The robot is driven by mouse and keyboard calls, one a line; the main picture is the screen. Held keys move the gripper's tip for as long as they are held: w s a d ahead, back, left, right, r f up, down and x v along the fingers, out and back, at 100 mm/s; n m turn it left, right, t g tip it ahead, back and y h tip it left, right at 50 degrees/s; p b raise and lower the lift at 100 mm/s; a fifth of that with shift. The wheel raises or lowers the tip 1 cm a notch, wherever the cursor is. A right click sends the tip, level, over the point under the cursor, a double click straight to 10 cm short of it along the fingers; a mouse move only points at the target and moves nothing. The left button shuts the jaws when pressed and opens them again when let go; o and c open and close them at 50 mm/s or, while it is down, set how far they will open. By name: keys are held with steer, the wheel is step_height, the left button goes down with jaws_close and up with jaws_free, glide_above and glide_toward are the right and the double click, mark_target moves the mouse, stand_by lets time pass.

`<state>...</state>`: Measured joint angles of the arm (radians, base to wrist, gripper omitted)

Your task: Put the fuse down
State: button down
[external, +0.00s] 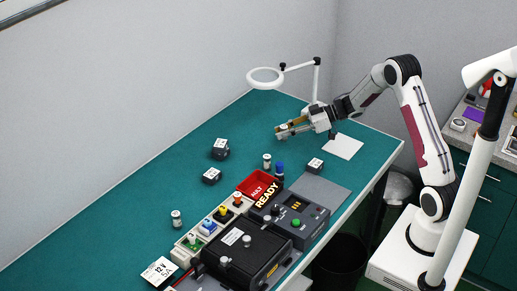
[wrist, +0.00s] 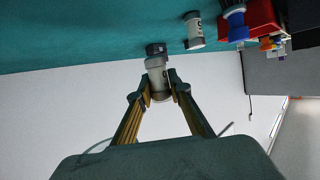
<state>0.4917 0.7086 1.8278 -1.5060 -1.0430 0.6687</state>
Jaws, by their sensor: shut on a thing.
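My gripper (wrist: 159,88) is shut on a small light-grey fuse (wrist: 158,76), which sits between the two fingertips. In the external view my gripper (external: 284,131) is above the far part of the green bench (external: 150,205), and the fuse in it is too small to make out clearly. A dark piece (wrist: 156,49) shows just past the fuse in the wrist view; I cannot tell whether the two touch. A similar labelled cylinder (external: 267,160) stands on the bench and also shows in the wrist view (wrist: 194,31). Another cylinder (external: 176,218) stands further left.
Dark blocks with white labels (external: 220,148) stand on the bench. A blue-topped piece (external: 280,170), a red bin (external: 253,184) and a black box (external: 240,252) are towards the front. A magnifier lamp (external: 266,77) and white sheet (external: 343,146) are near my gripper. The left bench is mostly clear.

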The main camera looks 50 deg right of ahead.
steer(key=shift+f, duration=1.5)
steer(key=shift+f, duration=1.85)
steer(key=shift+f, duration=0.15)
steer(key=c, duration=1.8)
jaws_free()
steer(key=shift+c, duration=0.2)
steer(key=shift+r, duration=0.2)
steer(key=v, duration=1.2)
steer(key=shift+a, duration=0.1)
